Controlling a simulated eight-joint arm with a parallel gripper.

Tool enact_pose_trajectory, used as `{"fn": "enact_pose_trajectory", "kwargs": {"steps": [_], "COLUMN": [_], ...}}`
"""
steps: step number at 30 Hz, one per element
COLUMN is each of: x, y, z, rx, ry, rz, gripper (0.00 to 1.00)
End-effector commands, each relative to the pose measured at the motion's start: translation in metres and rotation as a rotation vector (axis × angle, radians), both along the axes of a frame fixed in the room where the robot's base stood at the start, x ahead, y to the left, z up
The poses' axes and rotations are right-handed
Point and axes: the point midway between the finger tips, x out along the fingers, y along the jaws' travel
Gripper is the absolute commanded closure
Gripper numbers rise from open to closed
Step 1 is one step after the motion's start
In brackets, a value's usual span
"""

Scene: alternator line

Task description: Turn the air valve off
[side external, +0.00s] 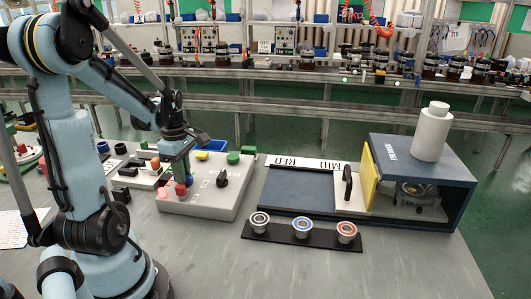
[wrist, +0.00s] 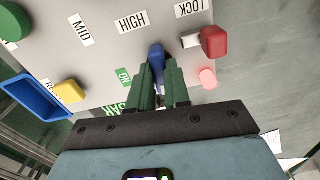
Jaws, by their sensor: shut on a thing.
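The air valve's blue handle (wrist: 156,52) stands on the grey control panel (wrist: 105,60), beside a green ON label (wrist: 124,76). My gripper (wrist: 162,74) has its green fingers on either side of the blue handle and is shut on it. In the side view my gripper (side external: 186,176) reaches down to the left part of the panel (side external: 215,205). There the handle is mostly hidden by the fingers. The valve's exact angle is hard to tell.
A red knob (wrist: 213,42) and a pink button (wrist: 208,78) sit close to the fingers. A yellow button (wrist: 69,91) and blue bin (wrist: 36,98) lie left. A black knob (side external: 222,179) and green button (side external: 233,158) are on the panel. A blue fixture box (side external: 455,190) stands right.

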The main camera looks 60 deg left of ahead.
Motion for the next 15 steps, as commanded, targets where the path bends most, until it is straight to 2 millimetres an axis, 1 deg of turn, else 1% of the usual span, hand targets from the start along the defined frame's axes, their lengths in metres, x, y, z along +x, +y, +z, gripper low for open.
{"fn": "enact_pose_trajectory", "kwargs": {"steps": [6, 15], "x": [-0.0003, -0.0005], "y": [0.0015, 0.0017], "z": [0.0001, 0.0001], "rx": [0.005, 0.006], "ry": [0.0, 0.001], "rz": [0.085, 0.123], "gripper": [1.0, 1.0]}}
